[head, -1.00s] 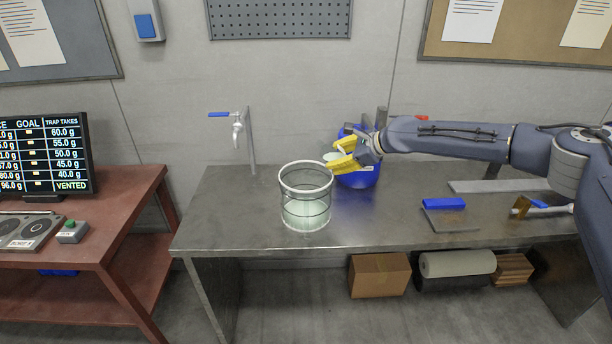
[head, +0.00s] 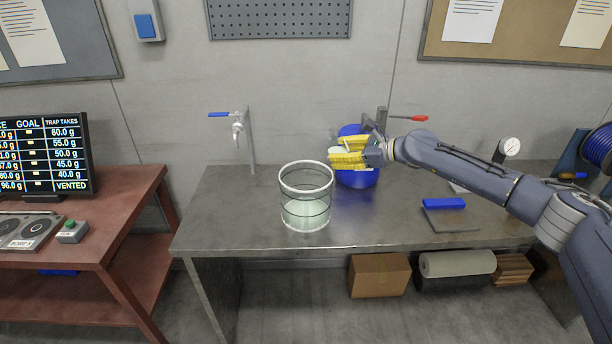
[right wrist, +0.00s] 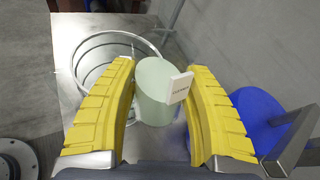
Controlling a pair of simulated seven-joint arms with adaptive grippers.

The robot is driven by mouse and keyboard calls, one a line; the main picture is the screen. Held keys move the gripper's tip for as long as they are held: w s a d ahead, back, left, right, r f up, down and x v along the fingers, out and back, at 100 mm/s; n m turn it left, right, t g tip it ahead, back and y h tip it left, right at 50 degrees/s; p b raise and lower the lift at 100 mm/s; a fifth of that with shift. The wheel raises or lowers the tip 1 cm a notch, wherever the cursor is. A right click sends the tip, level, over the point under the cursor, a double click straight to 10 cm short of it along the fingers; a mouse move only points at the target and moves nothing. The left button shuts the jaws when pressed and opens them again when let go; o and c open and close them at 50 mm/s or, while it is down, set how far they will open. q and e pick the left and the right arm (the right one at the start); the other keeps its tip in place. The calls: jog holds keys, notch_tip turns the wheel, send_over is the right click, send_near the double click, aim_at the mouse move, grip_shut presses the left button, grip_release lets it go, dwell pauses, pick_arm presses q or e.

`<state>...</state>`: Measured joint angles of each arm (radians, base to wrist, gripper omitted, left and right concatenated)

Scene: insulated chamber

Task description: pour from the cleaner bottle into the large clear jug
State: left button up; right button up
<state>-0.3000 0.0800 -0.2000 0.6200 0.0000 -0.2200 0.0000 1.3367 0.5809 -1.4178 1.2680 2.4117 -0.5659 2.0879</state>
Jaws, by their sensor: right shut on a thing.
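The large clear jug (head: 306,180) stands on the metal bench with some pale green liquid in its lower part. Its round rim (right wrist: 84,48) also shows in the right wrist view, beyond the fingers at upper left. My right gripper (head: 345,156), with yellow ridged fingers, is to the right of the jug and higher than its rim. It is shut on the pale green cleaner bottle (right wrist: 153,95), which has a white label tag (right wrist: 180,87). In the head view the fingers mostly hide the bottle, so its tilt is hard to tell. My left gripper is not in view.
A blue bin (head: 358,178) stands right behind my right gripper. A tap (head: 238,132) rises behind the jug. A blue block (head: 444,203) lies on the bench at right. A red side table (head: 110,215) with a screen is at left. The bench left of the jug is clear.

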jog(key=shift+r+y, duration=0.1)
jog(key=shift+y, duration=0.2)
jog(key=shift+d+f+m+t+y, duration=0.15)
jog(key=shift+d+m+t+y, duration=0.1)
jog(key=shift+m+y, duration=0.35)
jog(key=shift+d+f+m+t+y, duration=0.15)
jog(key=shift+m+t+y, duration=0.2)
jog(key=shift+y, duration=0.45)
